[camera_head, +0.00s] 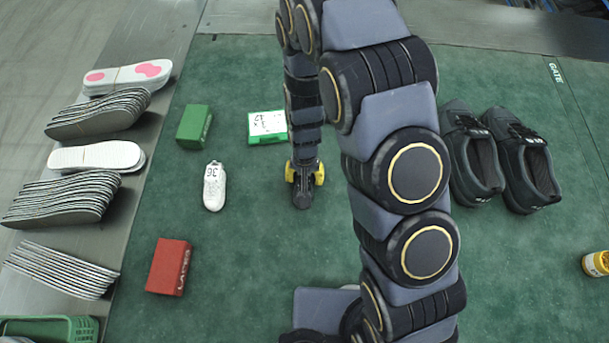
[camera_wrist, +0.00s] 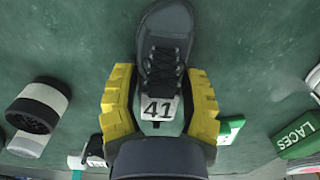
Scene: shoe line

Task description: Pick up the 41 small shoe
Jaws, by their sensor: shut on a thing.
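The small dark grey shoe (camera_wrist: 165,40) has black laces and a white tag reading 41, and shows at the top middle of the wrist view. My gripper (camera_wrist: 160,76) has its yellow fingers on both sides of the shoe and is shut on it near the tag end. In the head view my gripper (camera_head: 304,174) points down over the green mat, left of my arm links. A dark shape just below the fingers there is probably the shoe's toe. I cannot tell whether the shoe is clear of the mat.
A small white shoe marked 36 (camera_head: 214,187), a green box (camera_head: 194,126), a red laces box (camera_head: 169,266) and a white-and-green card (camera_head: 267,124) lie left of my gripper. Large dark shoes (camera_head: 529,170) stand right. Insole stacks (camera_head: 62,196) line the left edge.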

